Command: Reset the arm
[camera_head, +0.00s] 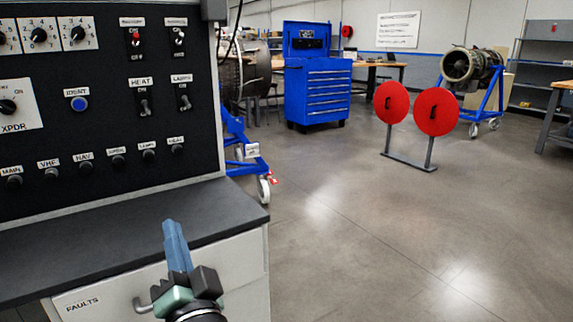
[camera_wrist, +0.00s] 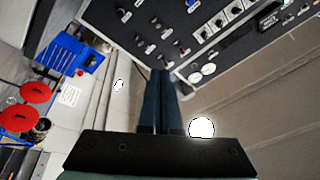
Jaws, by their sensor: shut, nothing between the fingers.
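My gripper (camera_head: 173,226) is at the lower middle left of the head view, with its blue fingers pointing up, in front of the control panel's dark ledge. Its fingers are together with nothing between them. In the wrist view the blue fingers (camera_wrist: 161,74) also lie side by side, pointing toward the panel. The black control panel (camera_head: 100,115) carries knobs, toggle switches and a blue IDENT button (camera_head: 79,104). It shows at the top of the wrist view (camera_wrist: 125,32). I see no contact between the fingers and the panel.
Two red discs (camera_head: 436,111) stand on a floor frame. A blue tool chest (camera_head: 318,95) and a turbine on a blue stand (camera_head: 472,66) are farther back. Floor at right is open.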

